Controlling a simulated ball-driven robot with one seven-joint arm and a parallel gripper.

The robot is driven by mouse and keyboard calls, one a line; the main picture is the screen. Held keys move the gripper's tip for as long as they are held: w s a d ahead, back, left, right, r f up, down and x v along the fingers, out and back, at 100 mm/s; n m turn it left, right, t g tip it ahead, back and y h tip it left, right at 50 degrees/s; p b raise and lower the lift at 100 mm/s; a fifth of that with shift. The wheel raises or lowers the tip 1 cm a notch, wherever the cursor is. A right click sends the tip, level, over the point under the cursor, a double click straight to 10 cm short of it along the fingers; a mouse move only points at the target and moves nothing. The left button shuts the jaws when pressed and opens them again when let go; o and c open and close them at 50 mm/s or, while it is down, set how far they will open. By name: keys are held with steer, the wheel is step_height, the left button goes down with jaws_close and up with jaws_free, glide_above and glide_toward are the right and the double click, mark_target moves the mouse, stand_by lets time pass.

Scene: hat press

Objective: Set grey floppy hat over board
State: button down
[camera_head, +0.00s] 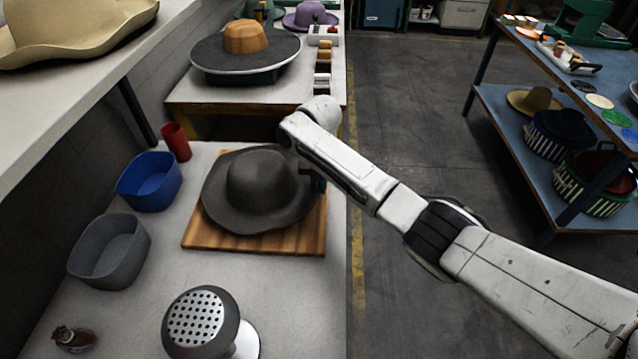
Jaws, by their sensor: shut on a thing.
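The grey floppy hat (256,188) is over the wooden board (205,240) on the light worktable, crown up, its brim covering much of the board. The board's front edge, right side and corners show around the brim. I cannot tell whether the brim rests on the board or hangs just above it. My gripper (311,178) is at the hat's right brim edge, shut on it, and is mostly hidden behind my own wrist. The fingertips are too small and dark to make out.
Left of the board stand a blue bin (150,182), a grey bin (110,252) and a red cup (177,142). A perforated steamer head (200,322) stands in front. A wide-brimmed hat (245,52) sits on the far table. Floor lies open to the right.

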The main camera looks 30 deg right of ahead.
steer(key=shift+f, duration=0.35)
stand_by(0.3)
steer(key=c, duration=1.1)
jaws_free()
step_height(320, 180, up, 11)
steer(key=b, duration=0.1)
steer(key=shift+f, duration=0.15)
